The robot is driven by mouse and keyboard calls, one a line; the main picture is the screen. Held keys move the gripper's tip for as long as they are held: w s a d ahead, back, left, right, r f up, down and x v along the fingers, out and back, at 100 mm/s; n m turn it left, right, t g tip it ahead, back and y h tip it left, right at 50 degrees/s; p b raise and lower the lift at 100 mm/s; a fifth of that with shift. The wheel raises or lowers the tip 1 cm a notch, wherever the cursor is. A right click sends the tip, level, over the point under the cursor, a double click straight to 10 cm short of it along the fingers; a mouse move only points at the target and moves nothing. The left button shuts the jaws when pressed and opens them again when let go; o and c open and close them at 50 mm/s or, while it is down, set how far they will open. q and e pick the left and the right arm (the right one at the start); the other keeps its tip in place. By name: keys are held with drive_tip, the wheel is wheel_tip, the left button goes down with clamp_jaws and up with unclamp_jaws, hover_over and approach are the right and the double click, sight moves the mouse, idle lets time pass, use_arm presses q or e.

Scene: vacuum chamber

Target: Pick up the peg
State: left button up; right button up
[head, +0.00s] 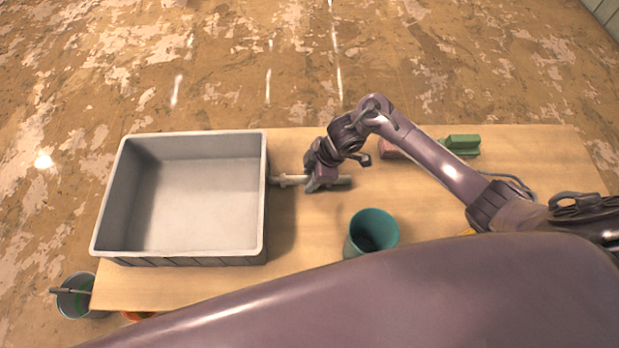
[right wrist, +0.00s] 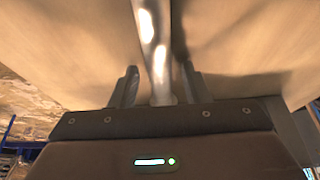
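The peg (head: 290,180) is a pale, shiny rod lying on the wooden table, just right of the large grey tray. In the right wrist view the peg (right wrist: 160,85) runs lengthwise between the two fingers. My right gripper (head: 316,184) is low over the table at the peg's right part and hides some of it. In the right wrist view the right gripper (right wrist: 159,88) is open, its fingers on both sides of the peg with a gap at each side. My left gripper is out of view.
The grey tray (head: 262,225) is empty and fills the table's left part. A teal cup (head: 369,237) stands near the front. A reddish block (head: 390,149) and a green block (head: 462,144) lie at the back right. A bucket (head: 76,297) stands off the table's left end.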

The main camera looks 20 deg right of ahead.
clamp_jaws()
